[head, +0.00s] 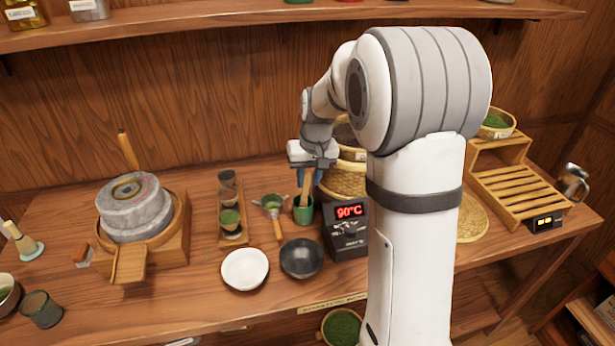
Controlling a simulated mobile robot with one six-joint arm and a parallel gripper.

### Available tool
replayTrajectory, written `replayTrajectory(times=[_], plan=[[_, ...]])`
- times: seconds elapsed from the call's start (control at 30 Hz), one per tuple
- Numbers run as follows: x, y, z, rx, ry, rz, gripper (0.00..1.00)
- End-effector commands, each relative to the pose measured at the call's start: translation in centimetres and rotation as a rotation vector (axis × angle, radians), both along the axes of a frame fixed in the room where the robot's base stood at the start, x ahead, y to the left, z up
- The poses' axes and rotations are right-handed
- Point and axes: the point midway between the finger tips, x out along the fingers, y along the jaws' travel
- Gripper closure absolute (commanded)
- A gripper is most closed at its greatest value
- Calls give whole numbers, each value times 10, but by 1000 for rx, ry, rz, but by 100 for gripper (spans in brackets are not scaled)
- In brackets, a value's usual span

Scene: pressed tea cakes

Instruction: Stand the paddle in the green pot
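The green pot (303,213) stands on the table near the middle, just left of the black device with the red 90°C display. A wooden paddle (306,188) rises from the pot's mouth, its lower end hidden inside, leaning slightly to the right at the top. My gripper (308,180) is pointed down right above the pot, at the paddle's upper end. Its fingers are small and partly hidden here, so I cannot tell whether they are closed on the paddle or apart from it.
The temperature device (346,238) stands close on the right, with a woven basket (345,182) behind. A strainer (271,203) lies left of the pot. A white bowl (245,269) and black bowl (301,258) are in front. A stone mill (134,210) stands far left.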

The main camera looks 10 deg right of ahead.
Motion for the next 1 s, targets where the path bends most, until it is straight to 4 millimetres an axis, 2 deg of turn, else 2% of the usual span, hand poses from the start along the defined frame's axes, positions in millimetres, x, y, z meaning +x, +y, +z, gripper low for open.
replayTrajectory(times=[0.17,0.43,0.8,1.0], plan=[[0,0,0,0,0,1,59],[0,0,4,0,-2,1,59],[-7,-5,60,-1,-4,1,59],[-10,-6,76,-1,-1,1,59]])
